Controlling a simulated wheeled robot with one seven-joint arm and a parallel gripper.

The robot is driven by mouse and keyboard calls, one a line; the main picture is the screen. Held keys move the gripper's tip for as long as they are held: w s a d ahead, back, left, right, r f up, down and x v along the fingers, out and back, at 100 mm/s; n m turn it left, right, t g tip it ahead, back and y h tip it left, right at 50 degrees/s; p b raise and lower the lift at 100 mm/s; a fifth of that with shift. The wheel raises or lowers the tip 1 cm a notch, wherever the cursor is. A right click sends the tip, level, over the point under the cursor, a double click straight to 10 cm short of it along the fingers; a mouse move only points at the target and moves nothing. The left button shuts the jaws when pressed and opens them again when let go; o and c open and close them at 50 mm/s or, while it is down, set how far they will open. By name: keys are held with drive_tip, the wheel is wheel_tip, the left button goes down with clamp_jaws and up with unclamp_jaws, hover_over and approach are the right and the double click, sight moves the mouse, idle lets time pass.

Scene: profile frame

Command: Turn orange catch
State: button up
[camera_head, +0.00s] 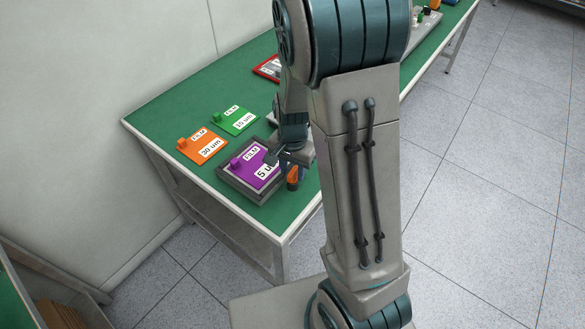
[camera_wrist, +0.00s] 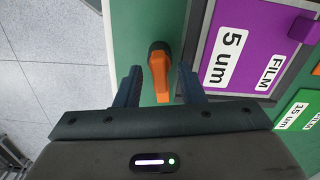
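The orange catch (camera_wrist: 160,75) is a small orange lever on a dark round pivot beside the grey frame (camera_wrist: 192,48) that holds the purple "FILM 5 um" plate (camera_wrist: 248,30). In the wrist view the lever points down toward my gripper (camera_wrist: 161,84). The gripper's two dark fingers are apart, one on each side of the lever, with a gap visible on both sides. In the head view the orange catch (camera_head: 293,176) shows at the frame's right side, partly behind my gripper (camera_head: 288,162). Whether the fingertips are level with the lever is hard to tell.
An orange "30 um" plate (camera_head: 203,146) and a green "15 um" plate (camera_head: 235,120) lie on the green table (camera_head: 155,120). A red-edged item (camera_head: 267,68) lies farther back. The table's edge runs close by the catch. My arm hides part of the table.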

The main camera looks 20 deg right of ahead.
clamp_jaws()
drive_tip(key=shift+n+b, duration=0.3)
drive_tip(key=shift+n, duration=0.1)
drive_tip(key=n+b, duration=0.1)
drive_tip(key=n, duration=0.2)
drive_tip(key=shift+f, duration=0.15)
drive_tip(key=n+b, duration=0.2)
drive_tip(key=n, duration=0.2)
drive_tip(key=shift+n, duration=0.3)
drive_tip(key=n, duration=0.3)
drive_tip(key=shift+b, duration=0.4)
drive_tip(key=shift+n, duration=2.2)
